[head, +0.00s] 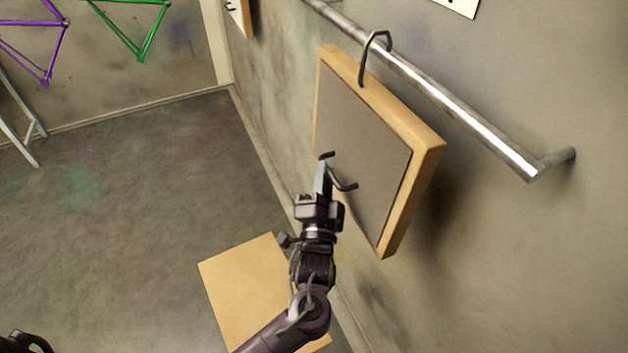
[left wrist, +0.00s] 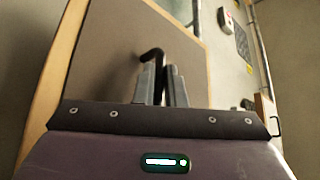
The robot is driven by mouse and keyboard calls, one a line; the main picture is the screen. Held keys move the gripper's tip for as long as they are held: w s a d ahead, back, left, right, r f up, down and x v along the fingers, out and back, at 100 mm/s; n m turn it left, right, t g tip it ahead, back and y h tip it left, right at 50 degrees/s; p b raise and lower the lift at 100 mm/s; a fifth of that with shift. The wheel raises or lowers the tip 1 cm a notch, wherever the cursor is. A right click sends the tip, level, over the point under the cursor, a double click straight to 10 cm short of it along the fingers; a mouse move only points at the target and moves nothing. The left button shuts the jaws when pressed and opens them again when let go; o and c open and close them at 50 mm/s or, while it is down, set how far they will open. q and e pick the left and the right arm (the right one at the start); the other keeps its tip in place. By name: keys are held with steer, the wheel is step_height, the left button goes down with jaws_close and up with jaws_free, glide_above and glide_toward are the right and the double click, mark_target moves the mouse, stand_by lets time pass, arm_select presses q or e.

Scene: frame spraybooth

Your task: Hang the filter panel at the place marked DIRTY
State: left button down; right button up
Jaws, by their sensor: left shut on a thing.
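The filter panel (head: 365,140), a grey sheet in a pale wooden frame, is upright beside the wall at the metal rail (head: 450,105). Its bent hook (head: 364,62) reaches up to the rail and its tip overlaps it; I cannot tell whether it bears on the rail. My left gripper (head: 322,175) is shut on the dark handle (head: 343,184) on the panel's face. In the left wrist view, the fingers (left wrist: 161,84) close around the handle (left wrist: 152,54) in front of the panel (left wrist: 110,50). A white sign (head: 455,6) is cut off above the rail; its word is unreadable.
Another wood-framed panel (head: 240,14) is at the wall, top left. A pale board (head: 240,285) is low, below my left arm. Purple (head: 45,50) and green (head: 135,42) bike frames are at the far left. The floor (head: 120,180) between is clear.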

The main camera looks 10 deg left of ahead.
mark_target(345, 183)
arm_select(q)
steer(key=shift+w+d+b, duration=0.4)
steer(key=shift+w+d, duration=0.3)
steer(key=shift+d, duration=0.25)
steer(key=shift+w+d+b, duration=0.35)
steer(key=shift+w+d, duration=0.3)
steer(key=shift+d, duration=0.3)
steer(key=shift+w+d+f, duration=0.1)
steer(key=shift+d+f, duration=0.05)
steer(key=shift+f+b, duration=0.95)
steer(key=shift+f, duration=0.35)
steer(key=c, duration=1.4)
jaws_free()
steer(key=shift+f, duration=0.2)
